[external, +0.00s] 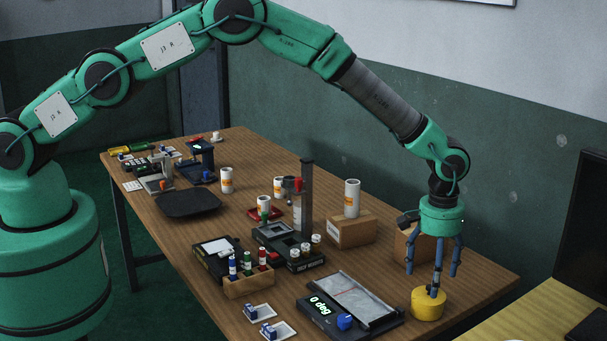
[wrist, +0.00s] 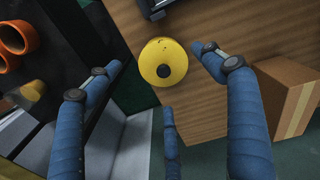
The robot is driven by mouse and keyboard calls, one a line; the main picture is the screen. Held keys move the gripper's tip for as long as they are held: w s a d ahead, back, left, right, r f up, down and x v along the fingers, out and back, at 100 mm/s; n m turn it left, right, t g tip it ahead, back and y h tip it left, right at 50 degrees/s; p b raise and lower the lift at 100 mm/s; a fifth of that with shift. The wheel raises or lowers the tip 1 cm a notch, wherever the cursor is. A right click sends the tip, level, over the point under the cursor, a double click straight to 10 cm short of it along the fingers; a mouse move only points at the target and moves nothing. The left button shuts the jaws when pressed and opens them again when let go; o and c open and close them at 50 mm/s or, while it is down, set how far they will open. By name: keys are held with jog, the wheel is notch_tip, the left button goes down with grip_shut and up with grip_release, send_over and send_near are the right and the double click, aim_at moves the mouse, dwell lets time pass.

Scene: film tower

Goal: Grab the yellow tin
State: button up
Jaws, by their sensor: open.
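The yellow tin (external: 428,305) is a short round tin standing on the wooden table near its right front edge. In the wrist view the yellow tin (wrist: 162,62) shows from above, with a dark round spot on its top. My gripper (external: 436,283) has blue fingers pointing down, over and around the tin in the external view. In the wrist view my gripper (wrist: 163,85) has its fingers spread apart, with the tin beyond their tips. The fingers are open and empty. I cannot tell whether any finger touches the tin.
A black device with a "0 deg" display (external: 322,308) lies left of the tin. Cardboard boxes (external: 352,232) stand behind it. A vertical post (external: 307,195), white cylinders and bottles crowd the middle table. A yellow surface (external: 540,310) is at the right.

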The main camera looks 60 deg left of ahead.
aim_at(428, 292)
jog(key=shift+f, duration=1.4)
jog(key=shift+a+f, duration=0.2)
jog(key=shift+f, duration=2.35)
jog(key=shift+s, duration=0.1)
jog(key=c, duration=2)
